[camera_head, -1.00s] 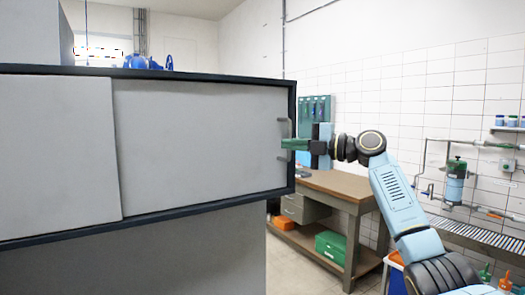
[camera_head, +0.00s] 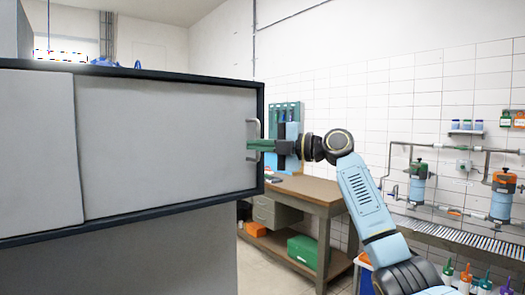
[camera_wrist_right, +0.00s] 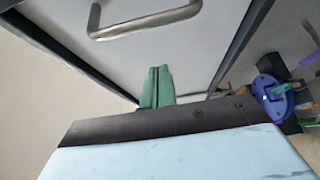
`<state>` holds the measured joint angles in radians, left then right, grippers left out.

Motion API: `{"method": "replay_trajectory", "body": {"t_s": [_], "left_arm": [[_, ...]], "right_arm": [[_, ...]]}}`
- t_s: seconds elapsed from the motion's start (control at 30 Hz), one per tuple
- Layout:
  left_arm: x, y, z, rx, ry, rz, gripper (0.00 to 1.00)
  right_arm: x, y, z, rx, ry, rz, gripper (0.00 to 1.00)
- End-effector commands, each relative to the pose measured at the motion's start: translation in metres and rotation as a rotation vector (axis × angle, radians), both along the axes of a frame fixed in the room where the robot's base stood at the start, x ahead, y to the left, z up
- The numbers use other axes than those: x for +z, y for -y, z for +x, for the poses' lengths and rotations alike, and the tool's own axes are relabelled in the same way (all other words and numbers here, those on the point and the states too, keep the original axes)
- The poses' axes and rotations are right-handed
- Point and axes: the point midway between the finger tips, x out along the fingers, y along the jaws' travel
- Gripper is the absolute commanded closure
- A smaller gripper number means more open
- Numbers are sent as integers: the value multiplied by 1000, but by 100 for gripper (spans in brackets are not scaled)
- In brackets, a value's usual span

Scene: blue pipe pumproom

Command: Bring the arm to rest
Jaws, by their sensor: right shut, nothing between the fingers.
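My right gripper (camera_head: 258,146) has green fingers, and they are shut with nothing between them. In the head view they overlap the metal bar handle (camera_head: 252,128) at the right end of the grey cabinet's sliding door (camera_head: 165,135). In the right wrist view the shut fingers (camera_wrist_right: 157,85) point at the pale door, and the handle (camera_wrist_right: 145,24) lies beyond their tips, apart from them. My right arm reaches in from the lower right with its elbow bent. My left gripper is in neither view.
A brown workbench (camera_head: 310,190) stands behind my right arm, with a green box (camera_head: 303,250) below it. Pipes and blue canisters (camera_head: 417,190) line the tiled wall at right. Several coloured bottles (camera_head: 466,275) stand at the lower right. Bare floor shows between cabinet and bench.

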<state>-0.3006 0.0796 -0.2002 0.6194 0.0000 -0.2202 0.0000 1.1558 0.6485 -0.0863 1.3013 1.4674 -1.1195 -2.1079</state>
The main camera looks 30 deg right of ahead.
Motion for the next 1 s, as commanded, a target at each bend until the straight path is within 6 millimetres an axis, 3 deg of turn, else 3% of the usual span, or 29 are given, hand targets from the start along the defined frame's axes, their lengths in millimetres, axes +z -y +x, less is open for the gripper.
{"method": "replay_trajectory", "body": {"t_s": [0.03,0.2,0.4,0.77,0.87,0.97,1.0], "left_arm": [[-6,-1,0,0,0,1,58],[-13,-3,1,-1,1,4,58],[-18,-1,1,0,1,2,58],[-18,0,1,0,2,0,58],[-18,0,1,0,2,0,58],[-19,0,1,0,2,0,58],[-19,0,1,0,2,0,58]], "right_arm": [[-2,12,-11,-9,1,-3,100],[-2,34,-40,-6,0,-1,100],[0,49,-61,-3,0,0,100],[-6,53,-61,-9,-21,12,100],[-35,55,-43,-41,-97,63,100],[-90,59,-14,-109,-233,153,100],[-118,61,-3,-145,-296,195,100]]}}
